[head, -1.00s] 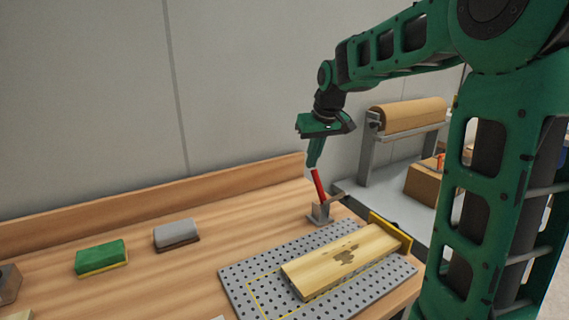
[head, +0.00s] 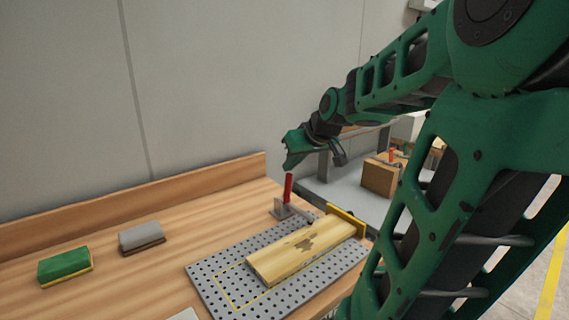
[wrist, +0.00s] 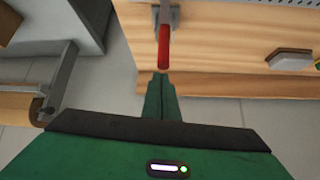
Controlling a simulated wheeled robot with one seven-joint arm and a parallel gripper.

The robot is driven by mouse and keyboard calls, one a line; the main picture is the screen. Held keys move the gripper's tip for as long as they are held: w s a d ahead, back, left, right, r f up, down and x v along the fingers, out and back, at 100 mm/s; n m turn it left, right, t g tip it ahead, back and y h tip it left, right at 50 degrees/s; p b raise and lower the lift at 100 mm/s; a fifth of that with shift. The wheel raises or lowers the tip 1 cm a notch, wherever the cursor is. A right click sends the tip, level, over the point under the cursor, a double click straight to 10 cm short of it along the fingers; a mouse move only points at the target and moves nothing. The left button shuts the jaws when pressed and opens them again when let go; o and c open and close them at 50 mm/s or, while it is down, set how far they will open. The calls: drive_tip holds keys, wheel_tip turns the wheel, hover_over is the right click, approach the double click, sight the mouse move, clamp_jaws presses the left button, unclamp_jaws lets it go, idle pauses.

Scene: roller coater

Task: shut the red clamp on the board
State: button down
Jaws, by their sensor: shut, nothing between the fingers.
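The clamp's red handle (head: 288,188) stands nearly upright on a grey metal base (head: 281,211) at the far corner of the perforated plate. A grey clamp arm (head: 298,210) reaches from it toward the wooden board (head: 300,250). My gripper (head: 290,166) is shut and empty, with its fingertips just above the handle's top. In the wrist view the shut fingers (wrist: 161,78) point at the end of the red handle (wrist: 164,48). I cannot tell if they touch it. Whether the clamp arm presses on the board is unclear.
The board lies on a grey perforated plate (head: 212,287) against a yellow stop (head: 346,221). A green block (head: 65,267) and a grey block (head: 141,238) sit to the left on the wooden bench. A cardboard box (head: 380,178) stands beyond on a grey surface.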

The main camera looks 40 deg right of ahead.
drive_tip(key=shift+s+f, duration=0.75)
drive_tip(key=shift+s, duration=0.1)
drive_tip(key=w+d+r, duration=0.1)
drive_tip(key=w+r, duration=0.3)
drive_tip(key=s+a+r, duration=0.1)
drive_tip(key=s+r, duration=0.4)
drive_tip(key=s, duration=0.3)
drive_tip(key=shift+s+a+r, duration=0.1)
idle(0.4)
drive_tip(key=s+a+f+m+g, duration=0.1)
drive_tip(key=s+a+f+g, duration=0.1)
drive_tip(key=s+a+f, duration=0.2)
drive_tip(key=s+a+f+m+g+y, duration=0.1)
drive_tip(key=s+a+f+g, duration=0.2)
drive_tip(key=s+f, duration=0.3)
drive_tip(key=s+a+f+m+g, duration=0.1)
drive_tip(key=s+a+f+g, duration=0.2)
drive_tip(key=f, duration=0.6)
drive_tip(key=shift+s+a+m+y, duration=0.3)
drive_tip(key=shift+s+a, duration=0.6)
drive_tip(key=shift+s, duration=0.25)
